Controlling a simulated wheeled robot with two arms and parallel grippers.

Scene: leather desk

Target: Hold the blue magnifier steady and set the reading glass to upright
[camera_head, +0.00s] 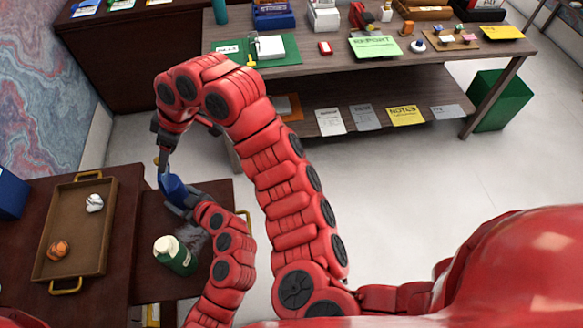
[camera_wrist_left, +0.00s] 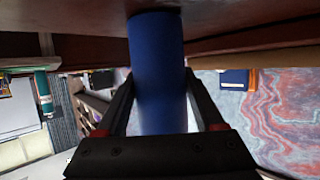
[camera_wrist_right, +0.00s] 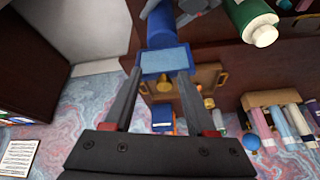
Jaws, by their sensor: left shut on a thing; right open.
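The blue magnifier (camera_head: 174,187) is on the dark desk, a blue cylinder-like body with a pale blue rectangular reading glass (camera_wrist_right: 165,60) at its end. My left gripper (camera_head: 183,203) is shut on the blue body (camera_wrist_left: 158,60), which fills the space between its fingers in the left wrist view. My right gripper (camera_head: 164,160) is above the magnifier, pointing down. It is open, and in the right wrist view the reading glass lies between and just beyond its fingertips (camera_wrist_right: 160,75). I cannot tell whether the fingers touch it, and its exact tilt is unclear.
A green bottle with a white cap (camera_head: 175,255) stands close to my left forearm. A cluttered table (camera_head: 330,70) stands beyond clear floor.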

